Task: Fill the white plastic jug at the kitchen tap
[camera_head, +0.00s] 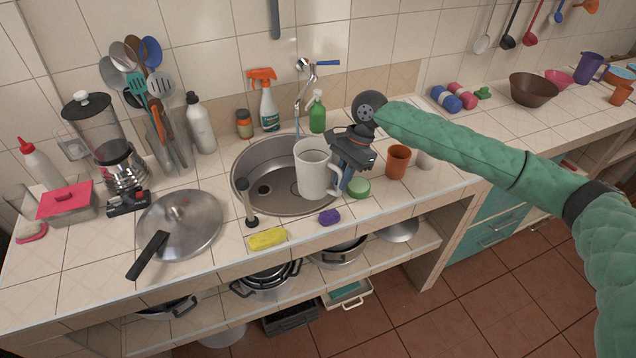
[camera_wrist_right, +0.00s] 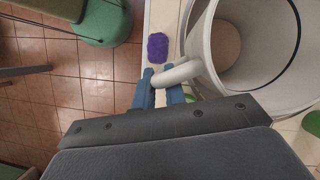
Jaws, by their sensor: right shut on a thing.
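The white plastic jug (camera_head: 313,172) is upright over the steel sink (camera_head: 240,181), below the tap (camera_head: 303,92) with its blue lever (camera_head: 327,63). A thin pale streak like water hangs below the spout near the jug's left rim; I cannot tell whether it enters the jug. My right gripper (camera_head: 345,178) is shut on the jug's handle, at the jug's right. The right wrist view shows its blue fingers (camera_wrist_right: 166,92) around the handle, beside the open jug (camera_wrist_right: 245,45). No water surface is clear inside. My left gripper is not in view.
A spray bottle (camera_head: 268,101) and a green soap bottle (camera_head: 317,112) stand behind the sink. An orange cup (camera_head: 397,162) and a green sponge (camera_head: 358,187) are at the right. A yellow sponge (camera_head: 268,238) and a purple one (camera_head: 329,217) lie along the front edge.

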